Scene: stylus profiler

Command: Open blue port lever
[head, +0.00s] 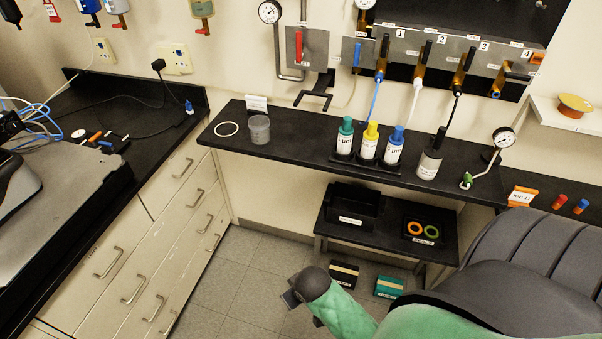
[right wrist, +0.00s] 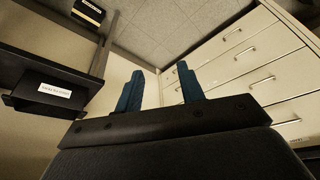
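A small blue lever (head: 357,54) hangs upright on a grey wall plate at the top middle, left of the numbered port panel (head: 410,45). A red lever (head: 298,47) hangs on another plate to its left. Ports 1 to 4 have dark handles on brass-coloured bodies; port 4 has a blue fitting (head: 495,91). My right gripper (head: 292,297) is low over the floor, far below the levers. In the right wrist view its two blue fingers (right wrist: 160,88) stand apart with nothing between them. My left gripper is not in view.
A black wall shelf (head: 300,145) below the panel holds a grey cup (head: 259,130), several bottles and a gauge (head: 503,137). A low black table (head: 345,240) with a bin stands beneath. Drawers (head: 150,250) line the left.

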